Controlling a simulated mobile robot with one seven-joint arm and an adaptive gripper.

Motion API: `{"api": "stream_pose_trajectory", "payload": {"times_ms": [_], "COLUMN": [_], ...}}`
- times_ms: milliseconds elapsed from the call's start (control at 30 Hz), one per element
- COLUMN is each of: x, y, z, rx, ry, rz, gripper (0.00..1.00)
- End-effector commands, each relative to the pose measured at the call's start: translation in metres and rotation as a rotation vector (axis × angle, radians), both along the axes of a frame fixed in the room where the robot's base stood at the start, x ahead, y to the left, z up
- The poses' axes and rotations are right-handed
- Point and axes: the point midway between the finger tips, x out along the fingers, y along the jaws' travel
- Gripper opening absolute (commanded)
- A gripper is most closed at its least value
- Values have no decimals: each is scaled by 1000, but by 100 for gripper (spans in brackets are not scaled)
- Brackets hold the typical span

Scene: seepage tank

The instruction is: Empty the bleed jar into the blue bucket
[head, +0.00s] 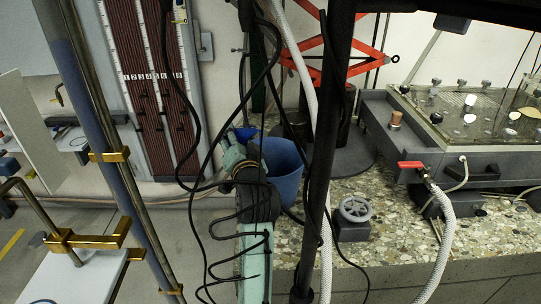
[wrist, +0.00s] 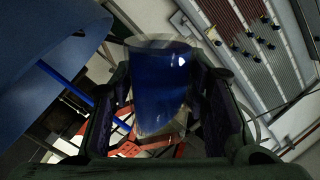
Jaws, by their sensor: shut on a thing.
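The blue bucket (head: 283,165) stands on the pebbled ledge just right of my gripper, partly behind my arm in the head view. Its curved blue wall (wrist: 60,50) fills the upper left of the wrist view. The bleed jar (wrist: 160,85) is a clear vessel that looks deep blue inside. It sits between the two dark fingers of my gripper (wrist: 165,105), which are shut on it. In the head view a small blue part of the jar (head: 243,133) shows beyond my gripper, left of the bucket. I cannot tell whether anything flows from it.
A grey tank with a clear top (head: 480,110) stands at the right, with a red-handled valve (head: 411,165) and a white hose (head: 447,235). A grey handwheel (head: 355,209) is on the ledge. Black cables hang around my arm. A manometer board (head: 150,85) is behind.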

Motion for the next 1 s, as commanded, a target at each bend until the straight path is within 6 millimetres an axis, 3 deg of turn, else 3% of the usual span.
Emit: {"api": "stream_pose_trajectory", "payload": {"times_ms": [1000], "x": [0], "y": [1], "z": [0], "rx": [110], "ry": [22], "rz": [1], "gripper": [10]}}
